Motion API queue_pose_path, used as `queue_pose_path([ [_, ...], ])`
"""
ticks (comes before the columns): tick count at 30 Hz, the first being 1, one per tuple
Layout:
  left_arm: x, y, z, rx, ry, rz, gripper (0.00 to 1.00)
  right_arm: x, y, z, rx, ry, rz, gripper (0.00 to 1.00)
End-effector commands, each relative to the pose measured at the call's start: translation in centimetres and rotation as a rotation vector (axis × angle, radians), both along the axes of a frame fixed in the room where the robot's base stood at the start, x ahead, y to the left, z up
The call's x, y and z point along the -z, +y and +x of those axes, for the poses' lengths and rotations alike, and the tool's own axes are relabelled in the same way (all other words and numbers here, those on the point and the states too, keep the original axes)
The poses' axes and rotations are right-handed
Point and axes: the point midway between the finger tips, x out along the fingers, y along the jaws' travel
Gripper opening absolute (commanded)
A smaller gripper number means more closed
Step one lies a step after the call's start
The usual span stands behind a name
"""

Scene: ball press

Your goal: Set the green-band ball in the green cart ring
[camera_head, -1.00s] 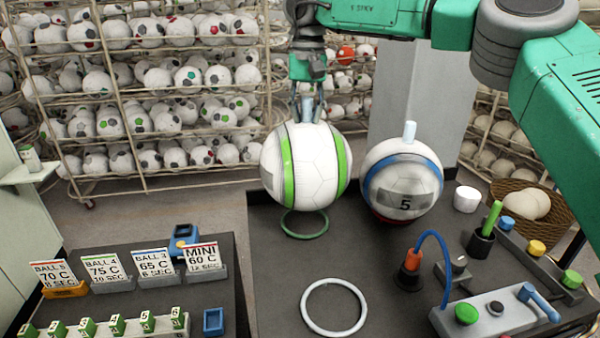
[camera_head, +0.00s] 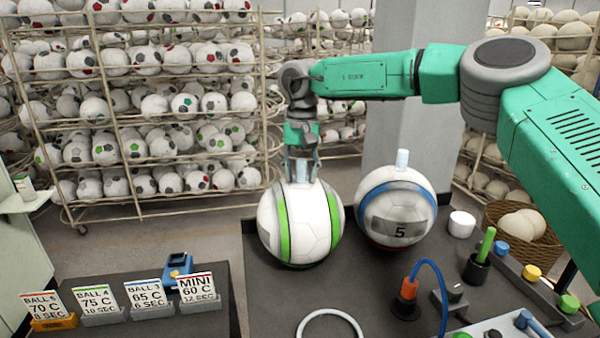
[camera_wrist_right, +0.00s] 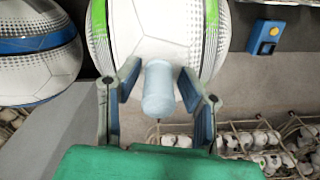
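The green-band ball (camera_head: 300,222), white with two green bands and a pale peg (camera_head: 303,170) on top, rests upright at the back left of the dark table. It hides the green ring beneath it, so I cannot see how it seats. My right gripper (camera_head: 302,173) is above the ball with its fingers open on either side of the peg. In the right wrist view, the peg (camera_wrist_right: 158,90) stands between the spread fingers with small gaps, and the ball (camera_wrist_right: 155,35) is behind it. My left gripper is not in view.
A blue-band ball (camera_head: 397,207) marked 5 stands close on the right. A pale empty ring (camera_head: 302,325) lies in front. A blue hose (camera_head: 440,275), a white cup (camera_head: 461,224) and button panels crowd the table's right side. Sign cards (camera_head: 146,294) stand on the left table.

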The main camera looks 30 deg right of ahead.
Motion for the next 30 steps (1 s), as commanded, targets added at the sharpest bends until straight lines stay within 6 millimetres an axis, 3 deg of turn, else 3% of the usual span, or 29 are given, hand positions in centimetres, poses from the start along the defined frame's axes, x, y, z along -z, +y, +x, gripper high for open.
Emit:
queue_pose_path([
  [13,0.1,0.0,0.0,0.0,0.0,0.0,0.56,-0.9,0.0,0.1,0.0,-0.001,0.0,0.43],
  [24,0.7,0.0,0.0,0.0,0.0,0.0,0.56,-8.4,0.0,0.0,0.0,-0.003,0.001,0.43],
  [30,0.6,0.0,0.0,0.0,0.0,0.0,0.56,-11.4,0.0,-0.1,0.0,-0.001,0.0,0.43],
])
